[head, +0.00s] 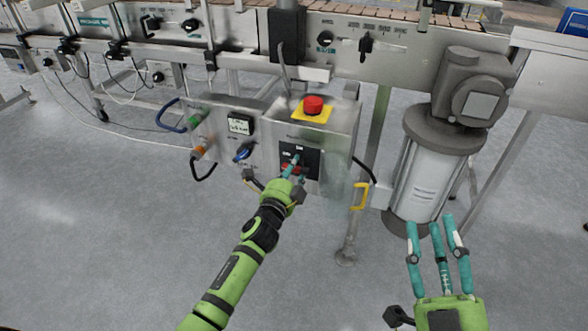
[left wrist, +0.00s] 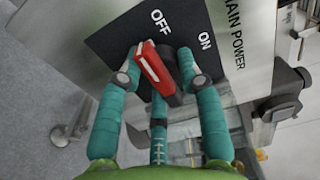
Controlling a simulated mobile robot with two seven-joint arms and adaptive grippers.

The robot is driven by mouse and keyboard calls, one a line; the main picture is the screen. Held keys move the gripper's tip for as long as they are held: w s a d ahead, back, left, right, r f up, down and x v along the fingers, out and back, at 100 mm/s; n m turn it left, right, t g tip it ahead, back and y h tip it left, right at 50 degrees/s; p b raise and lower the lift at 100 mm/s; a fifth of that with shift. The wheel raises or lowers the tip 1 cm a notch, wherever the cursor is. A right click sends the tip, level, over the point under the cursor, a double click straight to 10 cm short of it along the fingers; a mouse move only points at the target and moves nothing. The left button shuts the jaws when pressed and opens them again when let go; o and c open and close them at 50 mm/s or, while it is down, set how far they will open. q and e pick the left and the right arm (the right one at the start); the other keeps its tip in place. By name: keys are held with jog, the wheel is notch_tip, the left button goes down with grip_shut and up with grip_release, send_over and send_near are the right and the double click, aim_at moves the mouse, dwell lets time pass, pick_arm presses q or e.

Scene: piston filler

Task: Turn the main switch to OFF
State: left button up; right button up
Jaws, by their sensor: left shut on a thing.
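The main switch has a red handle (left wrist: 152,68) on a black plate (left wrist: 115,35) marked OFF and ON, with MAIN POWER printed beside it. In the left wrist view the handle lies between my left gripper's teal fingers (left wrist: 160,75), shut on it. The handle's upper end is just below the word OFF; I cannot tell whether it sits exactly at that mark. In the head view my left gripper (head: 294,172) is at the black plate (head: 312,160) on the steel control box and partly hides the switch. My right gripper (head: 440,235) is open and empty at the lower right.
The control box (head: 335,135) carries a red emergency button (head: 313,104) on a yellow base. A blue knob (head: 243,152) is on its left part, and a yellow handle (head: 361,196) is at its right. A motor-topped cylinder (head: 430,170) stands right. Open floor lies in front.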

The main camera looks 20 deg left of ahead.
pick_arm(q)
jog(key=shift+d+r, duration=0.1)
jog(key=shift+r, duration=0.1)
dwell(0.3)
jog(key=o, duration=1.1)
jog(key=shift+f, duration=0.1)
jog(key=shift+s+f, duration=0.1)
jog(key=shift+s, duration=0.3)
jog(key=s, duration=1.1)
jog(key=shift+a, duration=0.25)
jog(key=shift+s, duration=0.1)
